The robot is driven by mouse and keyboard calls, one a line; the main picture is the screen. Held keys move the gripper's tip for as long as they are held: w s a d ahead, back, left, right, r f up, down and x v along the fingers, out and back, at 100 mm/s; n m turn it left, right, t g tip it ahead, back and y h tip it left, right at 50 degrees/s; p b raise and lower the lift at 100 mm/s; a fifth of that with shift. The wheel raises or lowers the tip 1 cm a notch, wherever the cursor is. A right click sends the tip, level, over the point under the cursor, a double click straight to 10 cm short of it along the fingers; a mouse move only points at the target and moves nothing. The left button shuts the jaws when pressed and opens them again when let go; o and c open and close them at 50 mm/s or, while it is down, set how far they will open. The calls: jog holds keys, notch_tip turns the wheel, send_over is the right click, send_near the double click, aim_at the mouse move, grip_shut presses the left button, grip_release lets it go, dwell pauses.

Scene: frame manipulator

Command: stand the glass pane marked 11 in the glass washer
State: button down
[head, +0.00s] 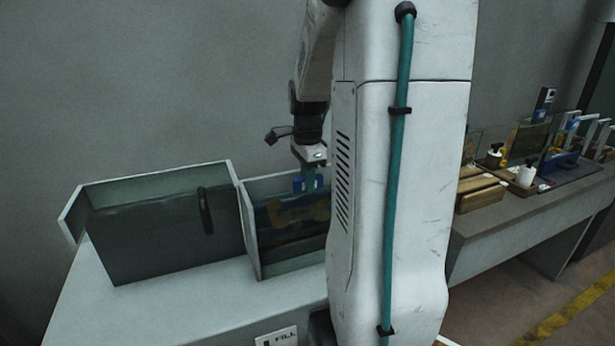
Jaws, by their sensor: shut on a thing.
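The glass washer (165,240) is a pale-framed, open-topped box with dark glassy walls on a pale bench at left. A dark handle (205,210) is on its left front panel. My gripper (306,185) points down over the right section of the washer, with its blue-tipped fingers shut on a glass pane (285,213). The pane has yellow-brown and blue patches and shows within the right section, behind its front edge. My column hides its right part. No number is readable on it, and I cannot tell whether its lower edge touches the washer floor.
Right of my column, a second bench holds wooden blocks (480,192), white pots with black knobs (525,175), upright glass panes (528,138) and a rack (575,140) on a dark mat. A yellow line (565,320) marks the floor.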

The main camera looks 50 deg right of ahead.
jog(key=shift+f, duration=0.3)
dwell(0.5)
jog(key=c, duration=1.3)
grip_release()
notch_tip(320, 180, up, 8)
jog(key=shift+f, duration=0.1)
jog(key=shift+n, duration=0.7)
jog(key=s+a+n, duration=0.4)
jog(key=a+n, duration=0.3)
jog(key=a, duration=0.3)
jog(key=s+a+n+t, duration=0.1)
jog(key=s+a+n, duration=0.3)
jog(key=a+n, duration=0.4)
jog(key=s+a+n, duration=0.4)
jog(key=a+n, duration=0.4)
jog(key=a, duration=0.4)
jog(key=shift+s+a+f, duration=0.2)
jog(key=shift+s+f, duration=0.1)
jog(key=shift+f, duration=0.05)
